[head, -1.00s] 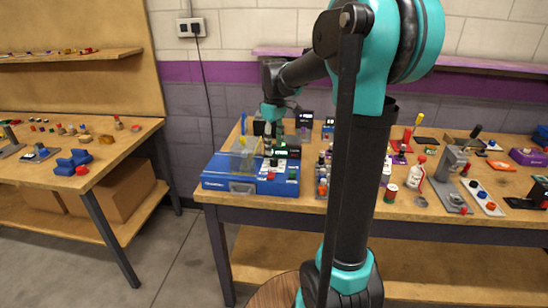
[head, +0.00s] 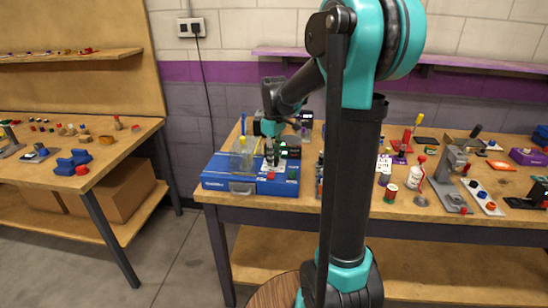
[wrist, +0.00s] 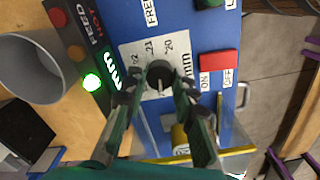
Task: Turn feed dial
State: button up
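The feed dial is a small black round knob (wrist: 160,74) on a white scale plate (wrist: 132,57) marked with numbers and "mm", on top of a blue machine (wrist: 230,12). The blue machine (head: 215,182) sits at the left end of the bench in the head view. My gripper (wrist: 156,92) is over the plate, one finger on each side of the knob. The fingers look open, with gaps beside the knob; any contact is hard to judge. In the head view my gripper (head: 273,150) points down at the machine, and the knob is too small to make out.
A red ON/OFF rocker (wrist: 219,62) sits right of the plate. A dark panel (wrist: 85,45) with "FEED" and "HOT" labels has a lit green lamp (wrist: 92,83). A grey round cup (wrist: 30,68) stands beside it. A yellow-topped part is close by the fingers.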

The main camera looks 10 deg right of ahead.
grip_shut()
jog(key=m, duration=0.4)
jog(key=shift+m, duration=1.8)
jog(key=o, duration=0.8)
grip_release()
jog(key=shift+r, duration=0.1)
